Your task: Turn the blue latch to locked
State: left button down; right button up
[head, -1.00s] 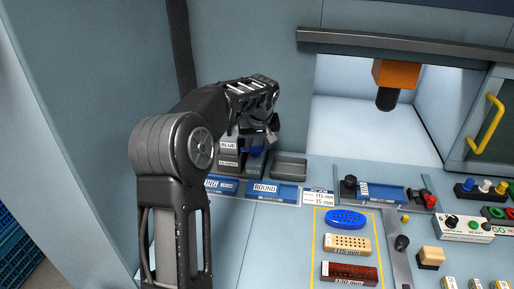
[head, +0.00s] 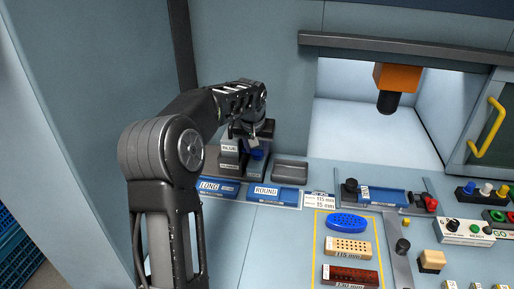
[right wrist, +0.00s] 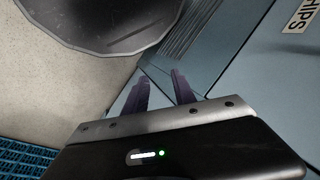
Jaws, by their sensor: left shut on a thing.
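The blue latch (head: 257,154) is a small blue part at the back left of the bench, beside a dark block with a white BLUE label (head: 230,149). My left gripper (head: 256,146) points down over it and is shut on it. The fingers hide part of the latch, and I cannot read its angle. My right gripper shows only in the right wrist view (right wrist: 160,92), its two fingers apart with nothing between them.
Blue trays marked LONG (head: 217,188) and ROUND (head: 277,197) lie in front of the latch. An empty grey tray (head: 290,171) is to its right. Brush blocks, including a blue oval one (head: 347,222), lie inside a yellow outline.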

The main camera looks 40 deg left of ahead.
pick_arm(q)
jog(key=c, duration=0.9)
grip_release()
